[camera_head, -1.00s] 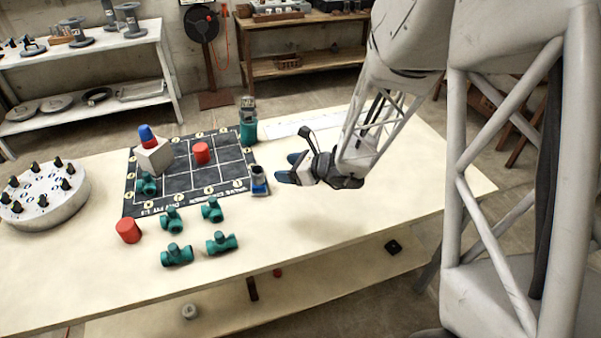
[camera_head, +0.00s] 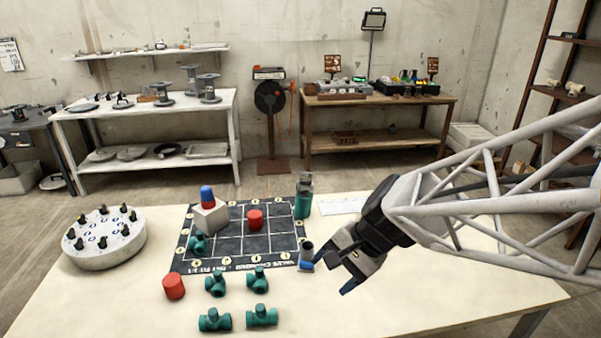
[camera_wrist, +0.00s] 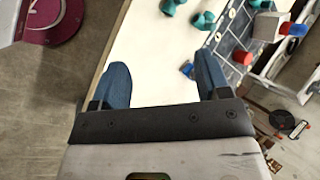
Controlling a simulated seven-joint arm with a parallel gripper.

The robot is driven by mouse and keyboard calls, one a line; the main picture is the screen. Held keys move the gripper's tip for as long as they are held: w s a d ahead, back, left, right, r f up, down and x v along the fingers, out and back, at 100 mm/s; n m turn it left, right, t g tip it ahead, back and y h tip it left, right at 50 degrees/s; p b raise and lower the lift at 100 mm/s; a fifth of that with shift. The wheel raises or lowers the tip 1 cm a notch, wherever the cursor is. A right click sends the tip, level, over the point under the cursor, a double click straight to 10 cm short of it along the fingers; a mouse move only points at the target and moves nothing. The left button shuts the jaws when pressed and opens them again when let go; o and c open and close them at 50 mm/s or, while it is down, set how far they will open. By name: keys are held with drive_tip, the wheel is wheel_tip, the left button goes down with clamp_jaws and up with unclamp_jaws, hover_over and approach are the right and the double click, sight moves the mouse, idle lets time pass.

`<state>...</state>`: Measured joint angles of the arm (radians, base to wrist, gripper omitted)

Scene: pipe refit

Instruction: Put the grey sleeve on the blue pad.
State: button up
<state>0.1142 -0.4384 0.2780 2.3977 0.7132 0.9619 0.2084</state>
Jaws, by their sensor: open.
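A short dark grey sleeve (camera_head: 307,247) stands upright at the near right corner of the black grid mat. The blue pad (camera_head: 306,266) shows directly below it; the sleeve appears to be on it, but the contact is too small to make out. In the wrist view a small blue patch (camera_wrist: 187,70), likely the pad, lies just left of the right finger. My gripper (camera_head: 338,271) is open just right of the sleeve, apart from it.
Several teal fittings and another red cylinder (camera_head: 174,286) lie in front. The table's right front is clear.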

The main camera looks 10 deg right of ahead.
drive_tip(key=s+d+r+n+t+h, duration=0.1)
drive_tip(key=s+d+r+n+h, duration=0.4)
drive_tip(key=s+n, duration=0.3)
drive_tip(key=shift+s+d+r+h, duration=0.25)
drive_tip(key=shift+s+r+h, duration=0.5)
drive_tip(key=shift+s+h, duration=0.1)
idle(0.5)
